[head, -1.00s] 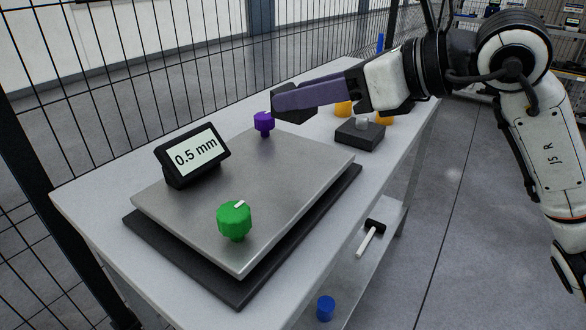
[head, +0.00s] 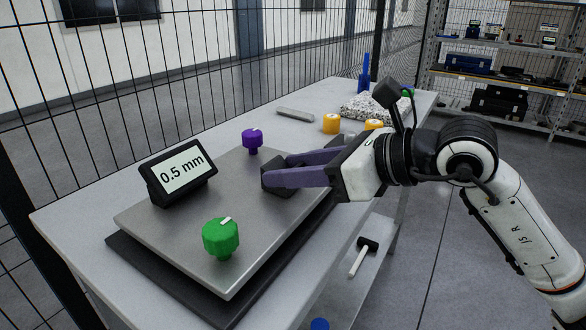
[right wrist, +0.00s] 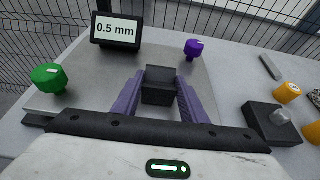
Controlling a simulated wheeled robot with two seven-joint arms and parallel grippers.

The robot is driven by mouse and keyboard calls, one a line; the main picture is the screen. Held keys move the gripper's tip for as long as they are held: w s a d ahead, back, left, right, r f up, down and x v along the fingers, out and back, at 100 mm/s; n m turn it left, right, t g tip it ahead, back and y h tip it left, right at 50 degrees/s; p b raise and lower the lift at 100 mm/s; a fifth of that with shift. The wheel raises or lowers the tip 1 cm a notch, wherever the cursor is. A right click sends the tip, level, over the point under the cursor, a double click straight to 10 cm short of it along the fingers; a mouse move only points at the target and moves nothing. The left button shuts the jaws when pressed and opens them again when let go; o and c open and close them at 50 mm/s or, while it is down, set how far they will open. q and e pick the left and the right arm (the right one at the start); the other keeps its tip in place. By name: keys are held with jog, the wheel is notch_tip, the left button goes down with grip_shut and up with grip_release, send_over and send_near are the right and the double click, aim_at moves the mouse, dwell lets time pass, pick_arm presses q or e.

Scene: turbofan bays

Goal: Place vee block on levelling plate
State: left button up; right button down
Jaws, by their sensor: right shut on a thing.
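The dark vee block (head: 278,180) is between the purple fingers of my right gripper (head: 277,172), which is shut on it. The block is over the right rear part of the grey metal levelling plate (head: 175,242), low and close to its surface; I cannot tell whether it touches. In the right wrist view the block (right wrist: 160,86) sits between the two fingers (right wrist: 158,98), roughly level, with the plate (right wrist: 85,95) around it. The underside of the block is hidden. My left gripper is not in view.
The plate carries a 0.5 mm display (head: 180,172), a green knob (head: 221,238) and a purple knob (head: 252,140). Orange cylinders (head: 331,123), a speckled slab (head: 372,108) and a dark base with a grey knob (right wrist: 270,122) stand beyond. A mesh fence runs behind.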

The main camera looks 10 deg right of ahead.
jog(key=c, duration=1.1)
grip_release()
jog(key=shift+f, duration=0.1)
jog(key=shift+d+r, duration=0.15)
jog(key=shift+r, duration=0.05)
jog(key=b+v, duration=0.1)
jog(key=v, duration=1)
jog(key=shift+s+d+r, duration=0.15)
jog(key=shift+s+d, duration=0.05)
jog(key=shift+s, duration=0.15)
